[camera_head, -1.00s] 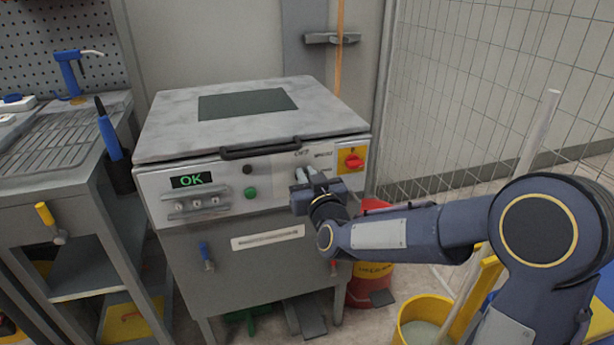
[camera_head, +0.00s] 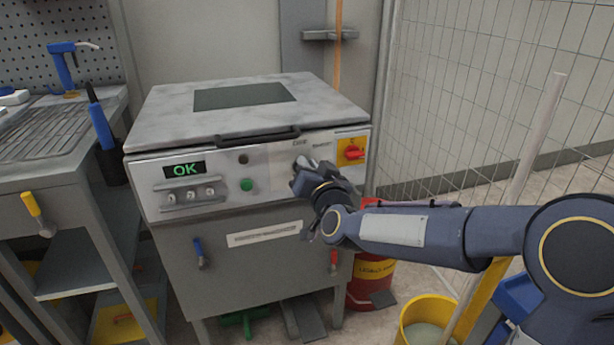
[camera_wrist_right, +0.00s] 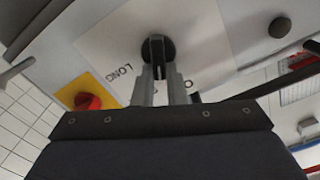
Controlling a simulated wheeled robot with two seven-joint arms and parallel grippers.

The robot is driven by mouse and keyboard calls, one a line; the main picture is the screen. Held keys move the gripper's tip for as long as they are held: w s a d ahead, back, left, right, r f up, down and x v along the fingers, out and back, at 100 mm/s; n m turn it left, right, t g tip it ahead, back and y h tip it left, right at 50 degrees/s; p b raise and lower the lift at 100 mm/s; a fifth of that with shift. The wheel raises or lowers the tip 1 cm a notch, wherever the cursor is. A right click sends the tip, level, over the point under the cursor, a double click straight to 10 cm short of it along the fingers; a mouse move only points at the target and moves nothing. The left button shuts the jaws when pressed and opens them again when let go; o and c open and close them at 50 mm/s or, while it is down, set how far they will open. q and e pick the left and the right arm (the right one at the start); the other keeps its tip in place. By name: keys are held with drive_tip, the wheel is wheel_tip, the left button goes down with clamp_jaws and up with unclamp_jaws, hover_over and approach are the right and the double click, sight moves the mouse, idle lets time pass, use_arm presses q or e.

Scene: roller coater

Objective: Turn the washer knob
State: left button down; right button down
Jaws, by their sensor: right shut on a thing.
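The washer (camera_head: 240,165) is a grey cabinet with a light front panel and a display reading OK. Its knob (camera_wrist_right: 158,42) is round and black with a raised bar, on a white label plate with the word LONG beside it. My right gripper (camera_wrist_right: 162,72) is at the panel, its two fingers shut on the knob's bar. In the head view the right gripper (camera_head: 301,168) reaches the panel from the right, is tilted, and hides the knob. My left gripper is not in view.
A red switch on a yellow plate (camera_head: 352,149) sits right of the knob; the wrist view shows its red handle (camera_wrist_right: 88,101). A green button (camera_head: 247,185) is to the left. A yellow bucket (camera_head: 425,318) and a wire fence stand at the right.

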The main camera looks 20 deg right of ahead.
drive_tip(key=shift+d+f+m+b, duration=0.15)
drive_tip(key=shift+m+b, duration=0.6)
drive_tip(key=shift+m, duration=0.2)
drive_tip(key=shift+d+f+m+b, duration=0.1)
drive_tip(key=shift+m+b, duration=0.65)
drive_tip(key=shift+m, duration=0.2)
drive_tip(key=c, duration=1.5)
unclamp_jaws()
drive_tip(key=shift+o, duration=0.2)
drive_tip(key=s+p, duration=0.1)
drive_tip(key=s, duration=0.6)
drive_tip(key=shift+s+d, duration=0.15)
drive_tip(key=shift+s, duration=0.25)
